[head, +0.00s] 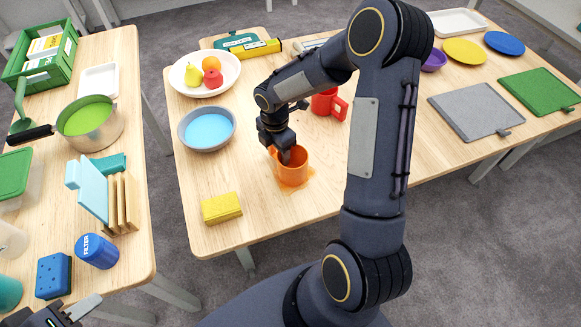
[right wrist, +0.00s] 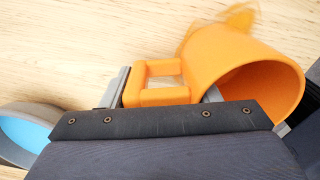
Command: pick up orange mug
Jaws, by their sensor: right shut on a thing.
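The gripper is shut on the handle. My left gripper (head: 75,311) is only partly in view at the bottom left, and its jaw opening cannot be made out.
A red mug (head: 323,104) stands behind the orange one. A blue-filled bowl (head: 207,128) is to the left and a yellow sponge (head: 221,208) is front left. A fruit bowl (head: 204,75) stands farther back. Bare wood lies between the sponge and blue bowl.

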